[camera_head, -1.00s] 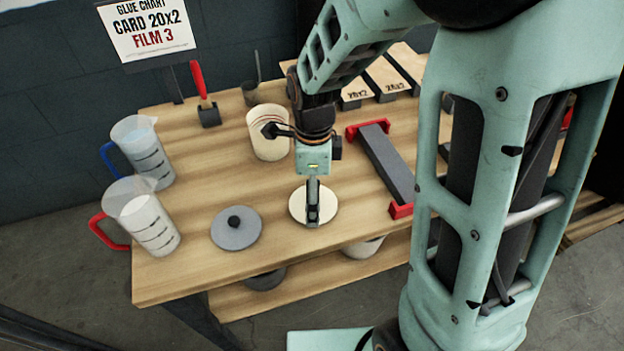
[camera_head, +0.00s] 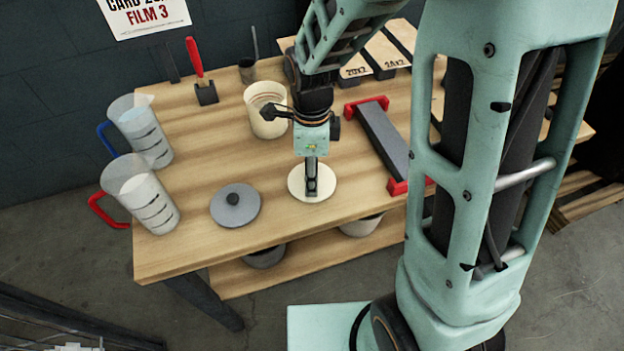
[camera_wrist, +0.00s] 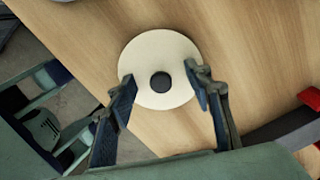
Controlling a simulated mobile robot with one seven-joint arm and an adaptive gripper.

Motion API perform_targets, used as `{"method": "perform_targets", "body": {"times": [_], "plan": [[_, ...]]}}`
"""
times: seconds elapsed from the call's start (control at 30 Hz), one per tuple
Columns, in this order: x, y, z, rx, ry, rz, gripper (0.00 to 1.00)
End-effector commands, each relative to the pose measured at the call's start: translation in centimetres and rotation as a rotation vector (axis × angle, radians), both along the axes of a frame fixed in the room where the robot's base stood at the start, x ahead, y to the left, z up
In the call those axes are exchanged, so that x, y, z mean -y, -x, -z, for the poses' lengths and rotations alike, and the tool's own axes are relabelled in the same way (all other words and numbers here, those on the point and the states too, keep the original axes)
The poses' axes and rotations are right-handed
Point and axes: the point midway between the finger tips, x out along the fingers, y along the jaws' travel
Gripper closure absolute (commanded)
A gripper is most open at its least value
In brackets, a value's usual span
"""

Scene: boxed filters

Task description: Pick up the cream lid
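The cream lid (camera_head: 297,181) is a flat round disc on the wooden table. In the wrist view the cream lid (camera_wrist: 158,48) shows a dark round knob (camera_wrist: 160,82) at its centre. My gripper (camera_head: 311,192) points straight down over the lid in the head view and hides its middle. In the wrist view my gripper (camera_wrist: 164,88) has its two fingers spread wide apart, one on each side of the knob, with gaps between knob and fingers. The fingers are empty. Their exact height above the lid is hard to tell.
A grey lid (camera_head: 236,206) lies left of the cream lid. A cream pot (camera_head: 266,112) stands behind, close to my wrist. A dark bar with red ends (camera_head: 382,140) lies to the right. Two measuring jugs (camera_head: 140,130) (camera_head: 142,195) stand at the left edge.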

Motion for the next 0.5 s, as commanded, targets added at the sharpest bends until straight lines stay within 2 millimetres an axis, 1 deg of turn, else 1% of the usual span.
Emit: {"method": "perform_targets", "body": {"times": [0.03,0.17,0.5], "plan": [[0.09,0.15,0.40,-0.004,0.002,0.000,0.72],[0.12,0.21,0.50,-0.005,0.003,0.000,0.78],[0.20,0.35,0.74,-0.009,0.003,0.001,0.97]]}}
